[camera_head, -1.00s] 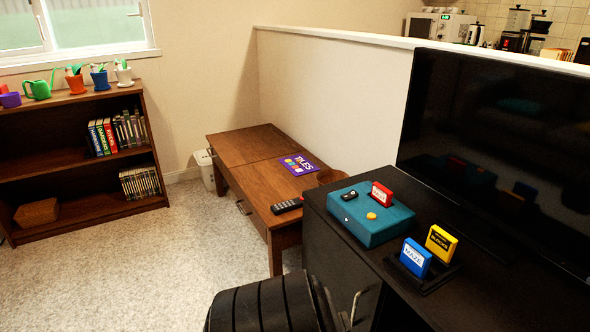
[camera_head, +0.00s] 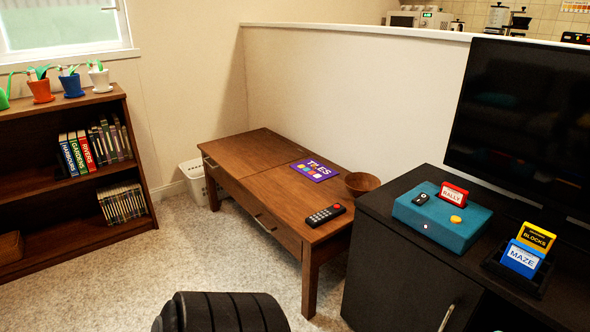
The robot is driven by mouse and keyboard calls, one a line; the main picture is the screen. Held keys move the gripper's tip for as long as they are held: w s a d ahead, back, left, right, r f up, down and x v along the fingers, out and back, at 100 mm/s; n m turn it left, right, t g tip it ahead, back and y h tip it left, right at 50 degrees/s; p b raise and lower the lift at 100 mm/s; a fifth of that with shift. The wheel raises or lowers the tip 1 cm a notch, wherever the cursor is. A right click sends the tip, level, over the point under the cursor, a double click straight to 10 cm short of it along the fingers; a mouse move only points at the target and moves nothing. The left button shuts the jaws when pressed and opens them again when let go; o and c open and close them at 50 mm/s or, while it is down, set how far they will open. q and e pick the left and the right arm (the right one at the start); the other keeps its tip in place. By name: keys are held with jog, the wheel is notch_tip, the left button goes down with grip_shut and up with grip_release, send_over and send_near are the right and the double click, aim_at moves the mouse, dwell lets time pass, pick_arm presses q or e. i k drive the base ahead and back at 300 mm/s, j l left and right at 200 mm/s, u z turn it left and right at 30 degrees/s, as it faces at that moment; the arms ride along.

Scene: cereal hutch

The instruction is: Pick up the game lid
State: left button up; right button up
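A flat purple lid marked "TILES" (camera_head: 316,170), with coloured squares on it, lies on the wooden coffee table (camera_head: 245,153), near its back edge by the half wall. One black ribbed arm part of mine shows at the bottom of the view. Neither of my grippers is in view, and nothing is seen touching the purple lid.
A black remote (camera_head: 326,215) lies at the table's near end, and a wooden bowl (camera_head: 362,184) stands at the back right. The black TV cabinet (camera_head: 395,262) bears a teal console (camera_head: 441,222) and game cartridges (camera_head: 521,259). A bookshelf (camera_head: 75,205) stands left. Carpet between is clear.

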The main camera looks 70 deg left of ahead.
aim_at(315, 171)
jog(key=k+j+u, duration=0.1)
jog(key=u, duration=1.95)
jog(key=z, duration=2.65)
jog(key=k+j, duration=0.1)
jog(key=j, duration=0.5)
jog(key=k+j, duration=0.15)
jog(key=j, duration=0.4)
jog(key=k+j, duration=0.1)
jog(key=j, duration=0.5)
jog(key=k+j, duration=0.1)
jog(key=j, duration=0.5)
jog(key=k+j, duration=0.1)
jog(key=j, duration=0.5)
jog(key=k+j+u, duration=0.1)
jog(key=j, duration=0.45)
jog(key=k+j, duration=0.15)
jog(key=j, duration=1.05)
jog(key=k, duration=0.05)
